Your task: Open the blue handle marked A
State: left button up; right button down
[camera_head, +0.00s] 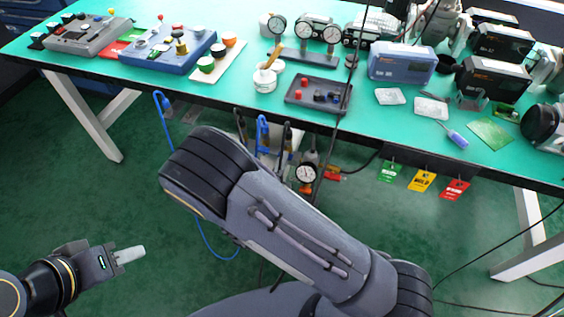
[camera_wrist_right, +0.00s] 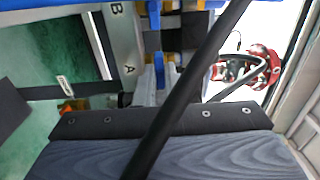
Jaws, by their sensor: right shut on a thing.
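The blue handle marked A (camera_wrist_right: 159,72) shows as a narrow blue strip beside the letter A in the right wrist view. My right gripper (camera_wrist_right: 154,88) is at this handle and shut on it, though its fingers are largely hidden by a dark cable and the hand. In the head view my right arm covers the right gripper. Blue hook-like parts (camera_head: 262,132) show below the table's front edge there, and I cannot tell which is A. My left gripper (camera_head: 130,255) is at the lower left over the floor, away from the table; its jaw opening is unclear.
The green table (camera_head: 260,100) carries a blue control box, gauges, a dark tray (camera_head: 318,94) and several instruments. A pressure gauge (camera_head: 306,173) and coloured tags (camera_head: 422,180) hang under its front edge. A black cable (camera_wrist_right: 190,85) crosses the wrist view. Floor is free at left.

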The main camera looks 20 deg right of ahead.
jog(key=shift+m, duration=0.4)
jog(key=m+b, duration=0.5)
jog(key=m, duration=1.1)
jog(key=shift+f+m, duration=0.1)
jog(key=shift+m, duration=0.6)
jog(key=c, duration=1.5)
grip_release()
jog(key=v, duration=0.8)
